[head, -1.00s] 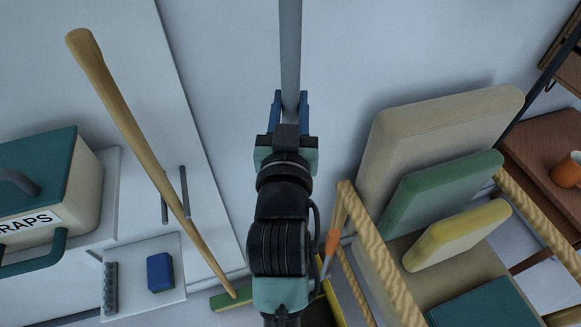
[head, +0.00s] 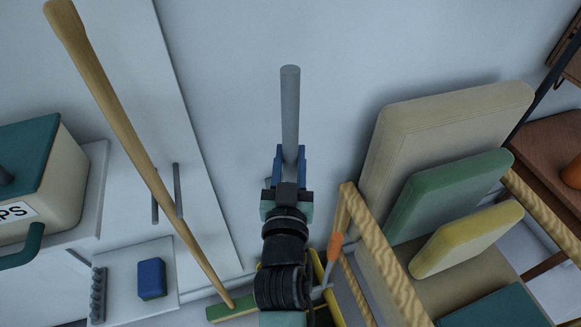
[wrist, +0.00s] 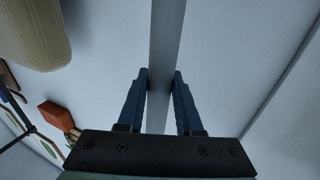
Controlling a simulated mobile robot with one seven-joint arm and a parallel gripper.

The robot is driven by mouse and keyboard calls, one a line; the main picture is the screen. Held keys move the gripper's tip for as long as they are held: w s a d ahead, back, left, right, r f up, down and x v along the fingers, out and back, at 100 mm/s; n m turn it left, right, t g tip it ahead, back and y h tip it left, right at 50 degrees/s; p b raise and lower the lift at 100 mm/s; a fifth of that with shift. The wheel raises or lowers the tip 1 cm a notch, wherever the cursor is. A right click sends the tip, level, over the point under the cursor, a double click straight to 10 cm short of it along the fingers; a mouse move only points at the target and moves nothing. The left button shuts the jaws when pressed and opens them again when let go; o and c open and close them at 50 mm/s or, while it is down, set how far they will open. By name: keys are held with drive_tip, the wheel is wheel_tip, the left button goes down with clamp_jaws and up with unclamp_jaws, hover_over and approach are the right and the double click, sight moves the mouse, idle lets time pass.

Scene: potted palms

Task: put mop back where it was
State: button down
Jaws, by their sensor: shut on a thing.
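A straight grey pole (head: 290,105), which I take to be the mop's handle, stands up between the fingers of my gripper (head: 289,152). Its round top end shows against the pale wall in the head view. In the wrist view the pole (wrist: 167,40) runs between both blue fingers of my gripper (wrist: 160,80), which are shut on it. The mop's lower end is hidden behind my arm. Two thin grey pegs (head: 178,190) stick out from the pale panel at left, behind a wooden-handled broom (head: 135,145). The broom leans there with its green head (head: 232,309) low down.
A cushioned wooden-frame seat (head: 372,260) stands close on the right. A yellow container (head: 330,300) with an orange-handled tool (head: 335,246) is partly behind my arm. At left are a scraps bin (head: 62,205) and a small shelf (head: 125,290) with a blue block (head: 151,278). The wall above is clear.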

drive_tip(key=shift+f, duration=0.85)
drive_tip(key=shift+f+b, duration=0.2)
drive_tip(key=shift+b, duration=0.2)
drive_tip(key=c, duration=0.6)
unclamp_jaws()
drive_tip(key=shift+f, duration=0.1)
drive_tip(key=shift+s, duration=0.2)
drive_tip(key=s, duration=1.1)
drive_tip(key=shift+s+a, duration=0.3)
drive_tip(key=shift+s, duration=0.05)
